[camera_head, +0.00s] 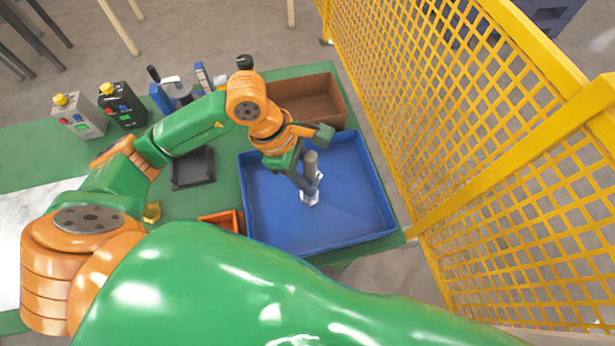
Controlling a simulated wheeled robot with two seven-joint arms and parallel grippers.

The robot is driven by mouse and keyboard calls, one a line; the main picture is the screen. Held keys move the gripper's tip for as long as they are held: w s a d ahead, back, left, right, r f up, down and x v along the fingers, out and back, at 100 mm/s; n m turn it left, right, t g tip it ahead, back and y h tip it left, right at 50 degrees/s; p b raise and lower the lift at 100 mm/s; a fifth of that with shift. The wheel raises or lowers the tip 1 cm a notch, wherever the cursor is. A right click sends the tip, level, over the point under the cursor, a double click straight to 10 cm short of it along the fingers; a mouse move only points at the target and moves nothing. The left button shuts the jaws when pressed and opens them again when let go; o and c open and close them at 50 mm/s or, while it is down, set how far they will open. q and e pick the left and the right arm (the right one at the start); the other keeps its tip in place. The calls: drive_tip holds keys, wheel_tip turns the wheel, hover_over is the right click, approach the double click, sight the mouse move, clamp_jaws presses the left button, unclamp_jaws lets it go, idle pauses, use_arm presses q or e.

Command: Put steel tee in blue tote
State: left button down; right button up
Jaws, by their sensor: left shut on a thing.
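The blue tote (345,222) sits open on the green table, at the middle right of the head view. My left arm reaches over its back left part. My left gripper (312,190) points down inside the tote's outline and is shut on the grey steel tee (310,163). The gripper partly hides the tee. I cannot tell whether the tee touches the tote floor. The rest of the visible tote floor looks bare. My right gripper is not in view.
A brown bin (318,92) stands behind the tote. A small orange bin (218,220) and a black tray (192,168) lie to its left. Control boxes (122,104) stand at the back left. A yellow mesh fence (450,150) runs close along the right.

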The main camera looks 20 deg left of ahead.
use_arm(q)
wheel_tip(320, 180, down, 2)
drive_tip(key=shift+f+p, duration=0.15)
drive_tip(key=shift+p, duration=0.15)
drive_tip(key=shift+a+f, duration=0.1)
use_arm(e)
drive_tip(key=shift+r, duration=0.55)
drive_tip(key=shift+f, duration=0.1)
use_arm(q)
drive_tip(key=shift+f+b, duration=0.2)
drive_tip(key=shift+b, duration=0.15)
drive_tip(key=shift+c, duration=2.3)
unclamp_jaws()
drive_tip(key=shift+r, duration=0.1)
drive_tip(key=shift+s, duration=0.1)
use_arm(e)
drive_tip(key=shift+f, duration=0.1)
